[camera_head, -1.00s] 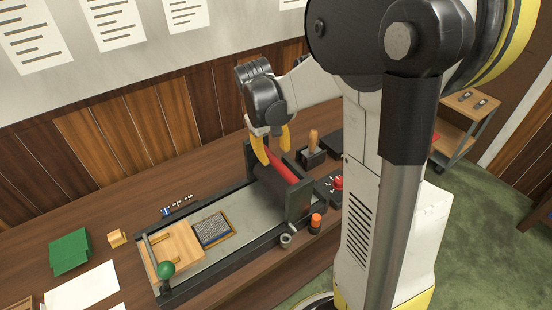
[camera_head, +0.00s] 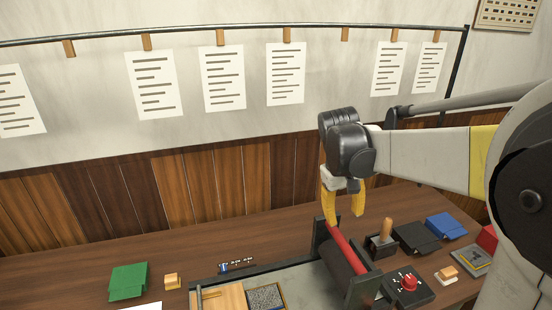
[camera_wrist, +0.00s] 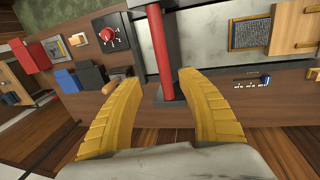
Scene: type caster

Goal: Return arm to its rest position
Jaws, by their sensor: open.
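My gripper (camera_head: 342,205) has yellow fingers and hangs above the far end of the press's red roller (camera_head: 347,247) in the head view. In the wrist view its two fingers (camera_wrist: 157,85) are spread apart with nothing held between them. The red roller (camera_wrist: 160,50) shows beyond the gap between the fingertips. My pale arm reaches in from the right of the head view.
On the wooden table (camera_head: 70,285) are a green box (camera_head: 128,281), a small wooden block (camera_head: 172,281), a wooden-handled tool (camera_head: 383,240), dark and blue boxes (camera_head: 445,226), and a red-knobbed control box (camera_head: 408,285). Printed sheets (camera_head: 222,78) hang from a rail behind.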

